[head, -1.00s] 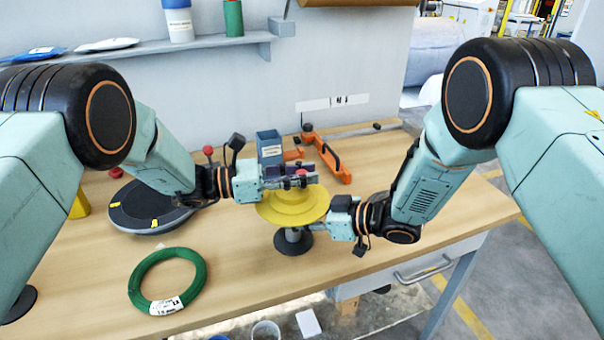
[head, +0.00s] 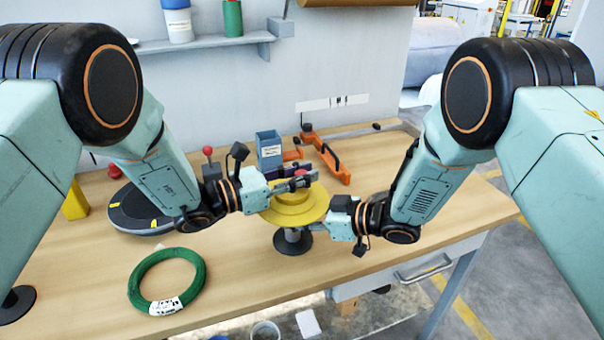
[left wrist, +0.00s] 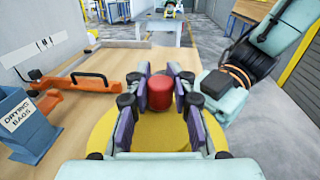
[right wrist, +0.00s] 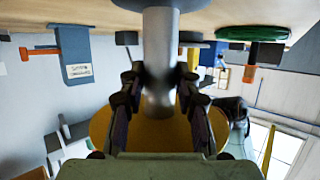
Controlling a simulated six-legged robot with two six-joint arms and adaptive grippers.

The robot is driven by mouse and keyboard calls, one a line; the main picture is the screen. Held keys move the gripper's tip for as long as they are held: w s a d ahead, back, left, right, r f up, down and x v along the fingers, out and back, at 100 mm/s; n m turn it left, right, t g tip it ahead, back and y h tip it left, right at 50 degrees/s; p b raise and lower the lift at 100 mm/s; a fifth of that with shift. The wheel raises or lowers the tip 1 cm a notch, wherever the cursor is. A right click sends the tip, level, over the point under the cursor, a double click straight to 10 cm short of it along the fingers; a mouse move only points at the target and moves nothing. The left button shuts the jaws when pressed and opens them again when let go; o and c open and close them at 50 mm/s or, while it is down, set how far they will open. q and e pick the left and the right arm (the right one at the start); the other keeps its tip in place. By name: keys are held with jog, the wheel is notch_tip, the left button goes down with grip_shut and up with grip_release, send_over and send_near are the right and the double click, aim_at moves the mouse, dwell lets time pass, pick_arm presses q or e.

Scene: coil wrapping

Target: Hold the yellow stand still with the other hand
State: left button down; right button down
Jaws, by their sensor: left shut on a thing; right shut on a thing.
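The yellow stand (head: 293,217) is upright on the bench, with a round yellow top, a grey metal post (right wrist: 158,60) and a dark round base (head: 293,247). A red knob (left wrist: 160,93) is on its top. My left gripper (head: 302,181) is shut on the red knob, with a purple-padded finger on each side of it. My right gripper (head: 309,229) is below the yellow top and shut on the post. In the right wrist view its fingers flank the post. The head view partly hides the right fingertips.
A green coil (head: 168,282) with a white label lies at the front left. A dark round disc (head: 140,214) lies behind it. A blue bin (head: 269,150) and an orange-handled tool (head: 328,158) are at the back. Bare bench lies right of the stand.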

pick_arm(q)
jog(key=shift+s+d+n+t+y, duration=0.1)
jog(key=shift+n+t+y, duration=1.55)
jog(key=shift+t, duration=0.55)
jog(key=shift+n+t+y, duration=0.25)
jog(key=shift+n+t, duration=0.2)
jog(key=shift+t, duration=0.05)
jog(key=c, duration=1.1)
grip_release()
jog(key=shift+c, duration=0.2)
jog(key=shift+a, duration=0.25)
jog(key=v, duration=1.1)
jog(key=shift+s+a, duration=0.2)
jog(key=shift+s, duration=0.15)
